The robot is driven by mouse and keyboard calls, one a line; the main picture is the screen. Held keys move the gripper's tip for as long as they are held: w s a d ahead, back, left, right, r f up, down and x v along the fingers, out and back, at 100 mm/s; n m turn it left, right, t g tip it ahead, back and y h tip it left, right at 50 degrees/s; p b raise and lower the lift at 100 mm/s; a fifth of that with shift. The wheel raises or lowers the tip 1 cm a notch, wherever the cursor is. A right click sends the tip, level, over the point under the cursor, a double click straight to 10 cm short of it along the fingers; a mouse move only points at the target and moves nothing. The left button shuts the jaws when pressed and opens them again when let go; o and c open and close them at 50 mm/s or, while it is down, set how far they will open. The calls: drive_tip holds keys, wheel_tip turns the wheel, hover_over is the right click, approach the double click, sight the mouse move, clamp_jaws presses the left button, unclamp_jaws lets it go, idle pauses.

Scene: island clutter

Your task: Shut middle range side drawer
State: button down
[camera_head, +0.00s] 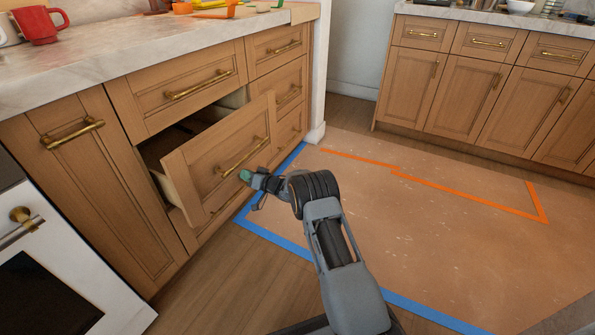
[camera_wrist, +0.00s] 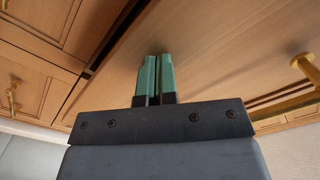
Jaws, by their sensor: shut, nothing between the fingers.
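The middle drawer (camera_head: 225,155) beside the range is pulled out, with a wooden front and a brass bar handle (camera_head: 242,158). Its dark inside shows behind the front. My gripper (camera_head: 246,176) is shut and empty, its green fingertips at the lower right part of the drawer front, near the handle. In the wrist view my gripper (camera_wrist: 157,58) has its two green fingers together, pointing at a wooden panel (camera_wrist: 200,50). A brass handle (camera_wrist: 306,66) shows at the right there. I cannot tell whether the fingertips touch the wood.
The range (camera_head: 50,265) stands at the lower left. Closed drawers lie above (camera_head: 180,85) and to the right of the open one. A red mug (camera_head: 38,24) and clutter sit on the marble counter. The floor has blue tape (camera_head: 300,245) and orange tape (camera_head: 450,188) and is clear.

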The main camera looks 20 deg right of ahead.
drive_tip(key=shift+w+a, duration=0.1)
drive_tip(key=shift+a, duration=0.05)
idle(0.3)
drive_tip(key=shift+x, duration=2.85)
